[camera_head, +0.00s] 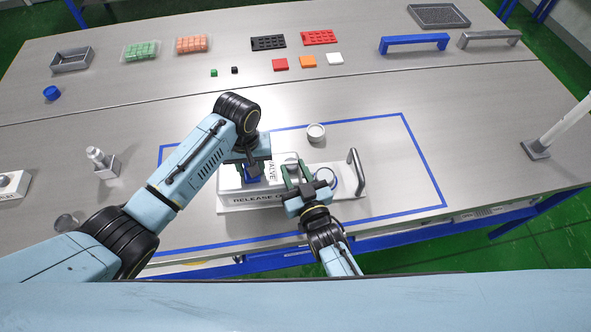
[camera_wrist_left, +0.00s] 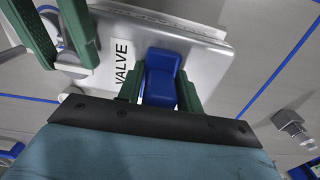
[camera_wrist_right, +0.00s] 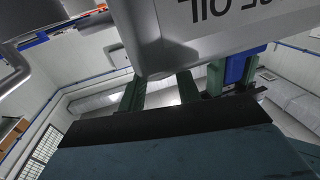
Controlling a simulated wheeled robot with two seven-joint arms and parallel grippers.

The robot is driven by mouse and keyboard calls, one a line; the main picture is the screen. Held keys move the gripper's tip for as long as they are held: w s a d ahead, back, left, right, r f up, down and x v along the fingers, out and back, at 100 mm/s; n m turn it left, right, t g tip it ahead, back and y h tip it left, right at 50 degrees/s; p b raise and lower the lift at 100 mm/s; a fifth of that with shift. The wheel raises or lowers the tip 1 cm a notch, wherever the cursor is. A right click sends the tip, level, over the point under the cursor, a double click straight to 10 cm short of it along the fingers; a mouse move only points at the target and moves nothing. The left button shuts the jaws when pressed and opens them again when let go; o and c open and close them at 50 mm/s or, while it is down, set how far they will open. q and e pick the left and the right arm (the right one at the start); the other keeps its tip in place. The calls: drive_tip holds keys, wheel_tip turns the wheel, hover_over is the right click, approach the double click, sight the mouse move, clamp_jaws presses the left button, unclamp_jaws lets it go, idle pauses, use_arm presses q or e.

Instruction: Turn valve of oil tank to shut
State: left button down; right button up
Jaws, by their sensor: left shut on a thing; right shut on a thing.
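The oil tank is a grey-white box (camera_head: 230,200) with "RELEASE O…" lettering on its front and a VALVE label on top. Its blue valve handle (camera_wrist_left: 163,75) sits between the green fingers of my left gripper (camera_wrist_left: 161,92), which is shut on it from above. In the head view my left gripper (camera_head: 254,170) partly hides the handle. My right gripper (camera_head: 298,178) is shut on part of the tank to the right of the valve. In the right wrist view a corner of the tank (camera_wrist_right: 152,62) shows by the right gripper's fingers (camera_wrist_right: 160,92); the exact contact is hidden.
A metal handle (camera_head: 355,170) stands at the tank's right end. A small round cup (camera_head: 316,132) stands behind the tank, inside the blue tape outline (camera_head: 425,160). A grey fitting (camera_head: 103,163) stands to the left. Trays, blocks and brackets lie at the back.

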drive_tip(key=o, duration=1)
drive_tip(key=v, duration=1.2)
use_arm(q)
drive_tip(key=c, duration=0.9)
unclamp_jaws()
drive_tip(key=shift+o, duration=0.2)
